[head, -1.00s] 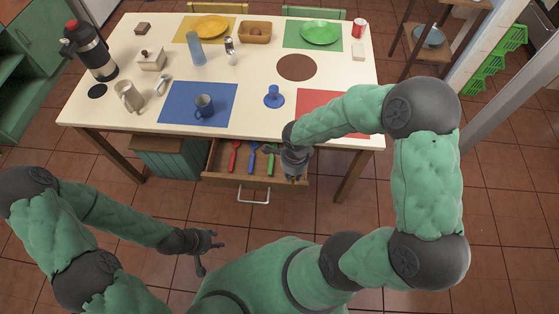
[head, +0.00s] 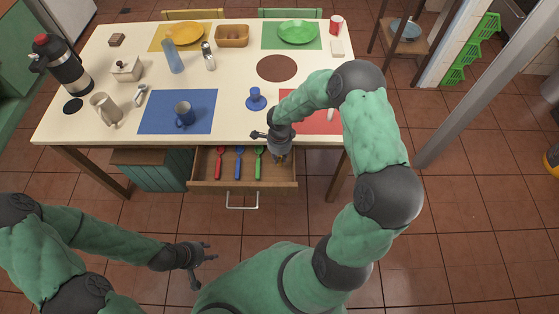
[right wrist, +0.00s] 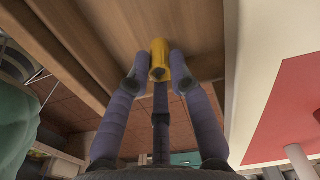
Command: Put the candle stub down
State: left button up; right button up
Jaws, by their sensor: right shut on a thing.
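The yellow candle stub (right wrist: 160,58) shows in the right wrist view, held between the fingertips of my right gripper (right wrist: 159,72). In the head view my right gripper (head: 281,155) hangs over the right part of the open drawer (head: 216,184), in front of the table edge. The stub is mostly hidden there. Brown wood fills the background beyond the stub; I cannot tell whether it touches. My left gripper (head: 204,258) is open and empty, low in front of the table, apart from everything.
The drawer holds red (head: 218,163), blue (head: 238,163) and green (head: 259,163) utensils. A brown round mat (head: 277,68) is bare.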

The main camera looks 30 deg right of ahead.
aim_at(279, 157)
jog(key=shift+w+d+f, duration=0.15)
jog(key=shift+w+f, duration=0.05)
jog(key=shift+f, duration=0.15)
notch_tip(279, 157, down, 3)
jog(key=shift+b, duration=0.65)
jog(key=shift+r, duration=0.1)
jog(key=o, duration=0.9)
